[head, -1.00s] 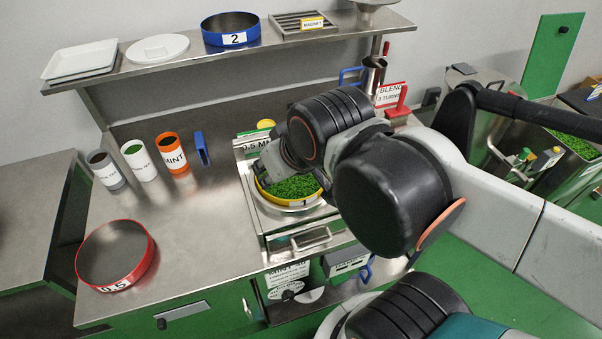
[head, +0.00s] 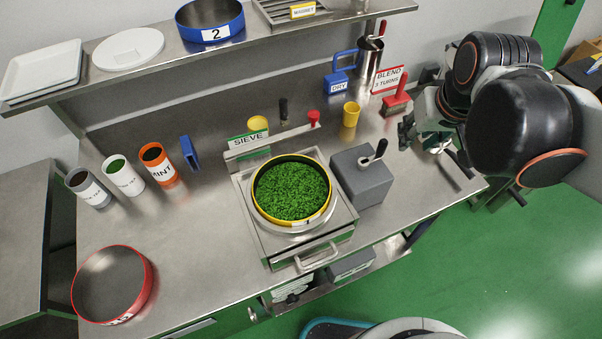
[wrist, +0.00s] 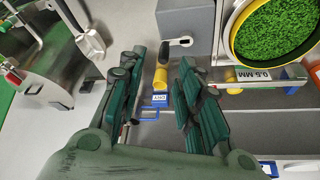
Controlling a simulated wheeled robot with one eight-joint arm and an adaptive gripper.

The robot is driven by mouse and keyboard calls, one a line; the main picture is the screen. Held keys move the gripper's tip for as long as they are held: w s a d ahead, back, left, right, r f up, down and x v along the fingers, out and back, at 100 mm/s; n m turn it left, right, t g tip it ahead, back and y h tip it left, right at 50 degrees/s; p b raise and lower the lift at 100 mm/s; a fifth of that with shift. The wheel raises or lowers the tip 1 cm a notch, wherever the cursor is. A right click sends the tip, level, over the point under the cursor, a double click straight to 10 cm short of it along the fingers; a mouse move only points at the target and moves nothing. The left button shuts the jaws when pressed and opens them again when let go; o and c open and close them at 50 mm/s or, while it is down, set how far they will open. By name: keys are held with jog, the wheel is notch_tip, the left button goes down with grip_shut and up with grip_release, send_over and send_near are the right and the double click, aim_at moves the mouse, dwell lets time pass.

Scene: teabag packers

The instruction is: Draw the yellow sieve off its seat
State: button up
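The yellow sieve (head: 272,217) sits on its round metal seat in the sieve station (head: 250,224), filled with green leaf bits. Its yellow rim is fully in view in the head view. It also shows at the upper right of the wrist view (wrist: 262,65), cut by the frame edge. My gripper (head: 410,133) is well to the right of the sieve in the head view, over the right end of the counter. In the wrist view my gripper (wrist: 160,68) has its fingers spread apart with nothing between them, so it is open and empty.
A grey block with a crank (head: 362,178) stands between the sieve and my gripper. A yellow cup (head: 351,114) and red-handled tool (head: 397,102) stand behind. A red sieve (head: 112,285) and several canisters (head: 157,164) are at left.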

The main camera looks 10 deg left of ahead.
jog(key=w+a+f+n+g+p, duration=0.25)
jog(key=w+a+f+p, duration=0.2)
jog(key=w, duration=0.25)
jog(key=n+g+p, duration=0.1)
jog(key=n+g, duration=0.1)
send_over(325, 173)
jog(key=f, duration=0.1)
jog(key=shift+f+b, duration=4.25)
jog(key=shift+f, duration=2.75)
jog(key=shift+r, duration=0.1)
grip_shut()
